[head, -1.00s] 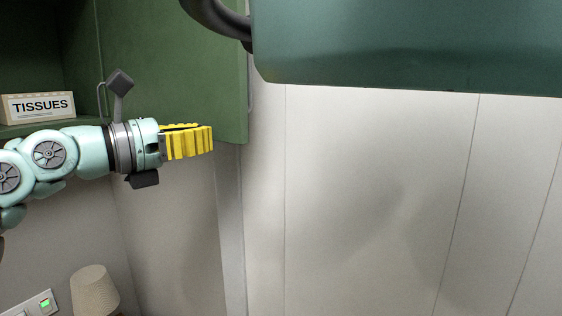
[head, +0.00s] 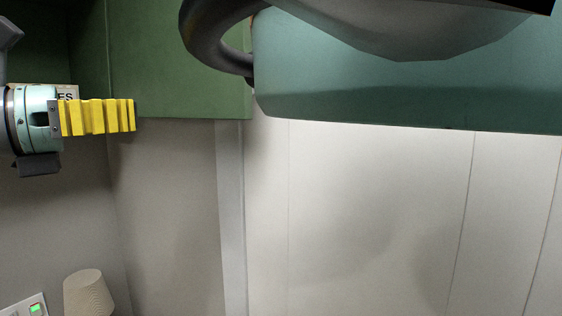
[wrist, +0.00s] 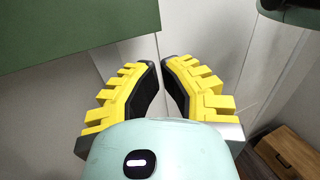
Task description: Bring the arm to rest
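My gripper (head: 132,115) has yellow ribbed fingers and is at the left of the head view, pointing right. It is held in the air in front of the green cabinet's lower edge. In the wrist view its two fingers (wrist: 160,64) lean toward each other, with a narrow empty gap between their tips. Nothing is held.
A beige lamp (head: 88,293) and a switch plate (head: 27,306) are below. A wooden box (wrist: 290,152) shows in the wrist view. Pale wall lies to the right.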

